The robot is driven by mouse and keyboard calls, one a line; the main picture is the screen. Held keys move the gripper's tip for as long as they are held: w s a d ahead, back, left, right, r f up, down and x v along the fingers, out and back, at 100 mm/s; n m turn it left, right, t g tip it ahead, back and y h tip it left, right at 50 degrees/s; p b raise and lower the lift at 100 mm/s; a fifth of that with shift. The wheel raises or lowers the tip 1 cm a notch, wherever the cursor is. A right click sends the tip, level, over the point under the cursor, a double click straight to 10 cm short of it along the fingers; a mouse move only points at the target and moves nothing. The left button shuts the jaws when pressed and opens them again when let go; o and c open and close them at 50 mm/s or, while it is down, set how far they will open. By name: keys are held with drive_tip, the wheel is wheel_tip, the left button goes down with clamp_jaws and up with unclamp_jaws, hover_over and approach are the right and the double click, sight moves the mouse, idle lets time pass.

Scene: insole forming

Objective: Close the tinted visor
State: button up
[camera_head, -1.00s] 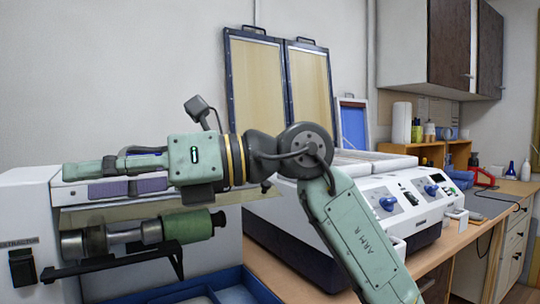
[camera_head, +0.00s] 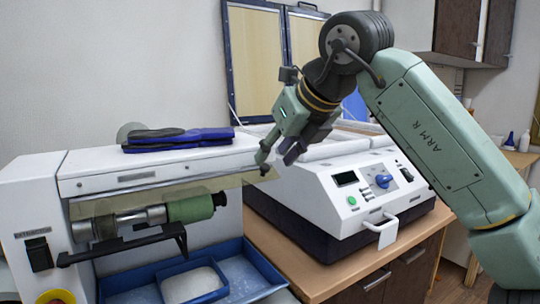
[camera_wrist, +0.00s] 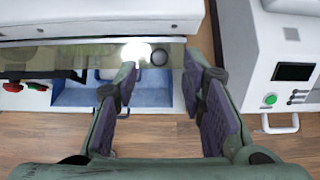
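The tinted visor (camera_head: 98,208) is a yellowish see-through strip along the front of the white grinding machine (camera_head: 100,182). It hangs below the white housing, partly in front of the green roller (camera_head: 190,208). In the wrist view the visor (camera_wrist: 40,56) is an olive band near the top. My gripper (camera_head: 268,168) is at the visor's right end. In the wrist view my gripper (camera_wrist: 162,72) is open, its purple-padded fingers apart, with a round grey knob (camera_wrist: 160,57) seen between and beyond them. I cannot tell whether a finger touches the visor.
Blue insoles (camera_head: 180,138) lie on top of the machine. A blue tray (camera_head: 240,272) sits below the roller. A white press (camera_head: 330,205) with a front handle stands on the wooden bench (camera_head: 300,275) to the right, close behind my gripper.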

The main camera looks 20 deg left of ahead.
sight(266, 166)
drive_tip(key=shift+x, duration=1.6)
clamp_jaws()
